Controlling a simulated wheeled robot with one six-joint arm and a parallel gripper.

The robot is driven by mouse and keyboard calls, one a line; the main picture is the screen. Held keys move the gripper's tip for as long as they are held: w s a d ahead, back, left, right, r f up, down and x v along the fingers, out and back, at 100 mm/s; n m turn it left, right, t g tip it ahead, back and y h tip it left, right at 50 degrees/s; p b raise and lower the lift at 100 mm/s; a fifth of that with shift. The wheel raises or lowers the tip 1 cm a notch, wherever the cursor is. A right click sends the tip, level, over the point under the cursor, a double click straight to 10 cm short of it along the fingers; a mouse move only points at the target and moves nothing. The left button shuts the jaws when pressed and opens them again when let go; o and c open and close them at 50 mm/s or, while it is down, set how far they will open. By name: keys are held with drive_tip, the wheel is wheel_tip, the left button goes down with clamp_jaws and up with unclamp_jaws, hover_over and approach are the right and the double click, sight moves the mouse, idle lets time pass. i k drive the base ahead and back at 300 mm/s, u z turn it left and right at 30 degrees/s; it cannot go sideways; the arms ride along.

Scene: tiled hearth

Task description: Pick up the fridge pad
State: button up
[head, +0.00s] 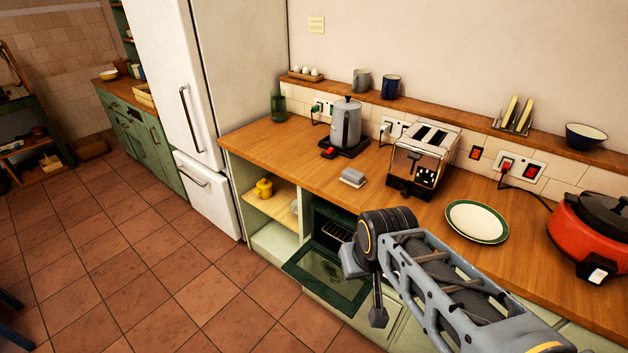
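I cannot clearly pick out a fridge pad. The white fridge (170,80) stands at the back left, doors shut, with no pad visible on the faces I see. My gripper (378,316) points down in front of the counter, near the open oven door, far from the fridge and the cream square. Its fingers show too narrowly to tell open from shut.
The wooden counter (300,150) holds a kettle (346,125), a small grey block-like item (353,176), a toaster (424,155), a green-rimmed plate (476,221) and a red cooker (590,235). The open oven door (325,275) juts out below. The tiled floor at left is clear.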

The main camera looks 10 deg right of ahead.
sight(352, 178)
drive_tip(key=u, duration=1.1)
drive_tip(key=i, duration=2.15)
drive_tip(key=z, duration=2.45)
